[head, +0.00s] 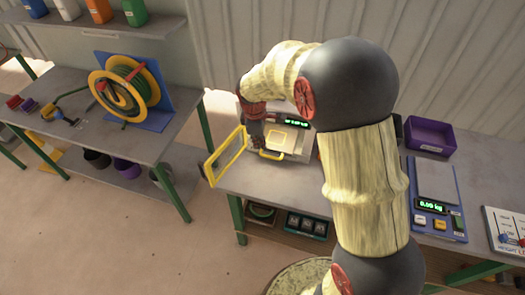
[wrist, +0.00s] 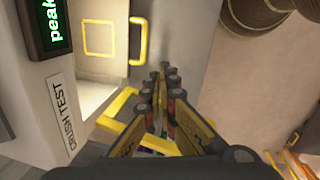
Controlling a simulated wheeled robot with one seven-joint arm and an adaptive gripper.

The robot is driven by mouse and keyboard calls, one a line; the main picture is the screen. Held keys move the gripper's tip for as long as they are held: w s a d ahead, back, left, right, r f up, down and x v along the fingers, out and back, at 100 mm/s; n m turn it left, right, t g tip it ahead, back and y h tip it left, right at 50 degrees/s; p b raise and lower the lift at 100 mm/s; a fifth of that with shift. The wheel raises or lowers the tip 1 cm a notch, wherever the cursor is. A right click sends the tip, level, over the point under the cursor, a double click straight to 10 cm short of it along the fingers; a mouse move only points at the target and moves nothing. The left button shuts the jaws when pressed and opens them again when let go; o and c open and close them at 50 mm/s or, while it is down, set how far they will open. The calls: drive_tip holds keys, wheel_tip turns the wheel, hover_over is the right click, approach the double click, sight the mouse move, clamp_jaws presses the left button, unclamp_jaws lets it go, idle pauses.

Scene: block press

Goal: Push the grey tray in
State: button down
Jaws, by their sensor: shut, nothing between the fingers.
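The pale grey tray (wrist: 120,42) shows in the wrist view at the opening of the press (head: 302,147), with a square yellow outline on its surface. Its yellow handle (wrist: 137,38) is on its front edge; in the head view the handle (head: 270,156) faces the table's front. My gripper (wrist: 165,82) is shut and empty, close to the handle's near end in the wrist view. In the head view my gripper (head: 257,143) is just left of the tray. I cannot tell whether the fingertips touch it. How far the tray sticks out is unclear.
The press's yellow-framed door (head: 225,157) stands open to the left, beside my gripper. A scale (head: 436,205) and a purple bin (head: 430,136) are right of my arm. A second table (head: 95,150) with a hose reel stands left, across an open floor gap.

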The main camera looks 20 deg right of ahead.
drive_tip(key=s+a+f+n+p, duration=0.2)
drive_tip(key=s+n+p, duration=0.25)
drive_tip(key=n, duration=0.75)
drive_tip(key=w+d+f+n+b, duration=0.1)
drive_tip(key=w+f, duration=0.1)
drive_tip(key=f, duration=0.1)
drive_tip(key=w+f+n+t+b, duration=0.1)
drive_tip(key=f+n, duration=0.1)
drive_tip(key=f, duration=0.2)
drive_tip(key=w+d+f+n+b, duration=0.1)
drive_tip(key=w+f, duration=0.1)
drive_tip(key=f, duration=0.2)
drive_tip(key=shift+w+d+n+t+h, duration=0.3)
drive_tip(key=shift+w, duration=0.05)
drive_tip(key=shift+w+d+f, duration=0.1)
drive_tip(key=shift+w+d, duration=0.15)
drive_tip(key=shift+w, duration=0.15)
